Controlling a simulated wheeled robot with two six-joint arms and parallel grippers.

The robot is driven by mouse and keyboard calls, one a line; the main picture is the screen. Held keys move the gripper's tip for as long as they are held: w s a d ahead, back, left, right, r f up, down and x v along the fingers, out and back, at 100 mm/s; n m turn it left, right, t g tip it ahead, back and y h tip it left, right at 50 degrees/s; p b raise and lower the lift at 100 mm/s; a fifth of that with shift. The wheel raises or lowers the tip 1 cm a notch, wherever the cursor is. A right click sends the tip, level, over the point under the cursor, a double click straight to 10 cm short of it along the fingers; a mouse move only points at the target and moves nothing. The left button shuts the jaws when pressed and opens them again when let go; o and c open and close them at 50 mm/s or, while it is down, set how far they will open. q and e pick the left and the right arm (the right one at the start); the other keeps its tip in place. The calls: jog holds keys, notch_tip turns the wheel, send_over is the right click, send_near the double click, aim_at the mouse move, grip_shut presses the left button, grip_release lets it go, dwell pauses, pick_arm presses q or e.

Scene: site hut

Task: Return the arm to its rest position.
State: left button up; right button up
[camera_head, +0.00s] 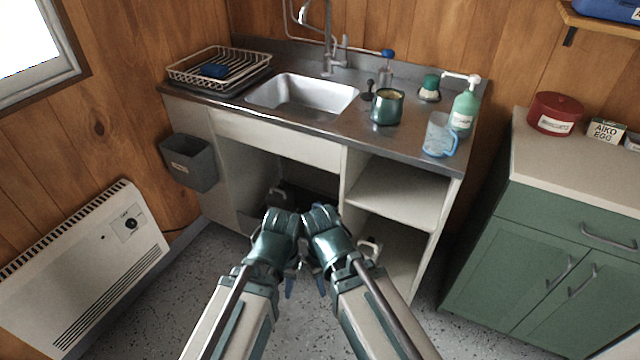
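Both my arms reach in from the bottom edge and come together near the middle of the view, in front of the sink unit. My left gripper (290,284) is mostly hidden below its wrist, with only a small bluish part showing. My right gripper (320,284) is hidden in the same way beside it. I cannot see the gap between the fingers of either one. Nothing is visibly held, and both are apart from the items on the counter.
The steel counter (225,107) holds a dish rack (190,72), a green mug-like pot (387,107), a clear blue-handled jug (438,135) and a soap bottle (463,108). A green cabinet (530,270) stands right, a heater (90,265) left. Speckled floor is clear between.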

notch_tip(320, 180, up, 16)
jog(key=p, duration=1.5)
jog(key=shift+r+p, duration=0.2)
jog(key=shift+p, duration=0.15)
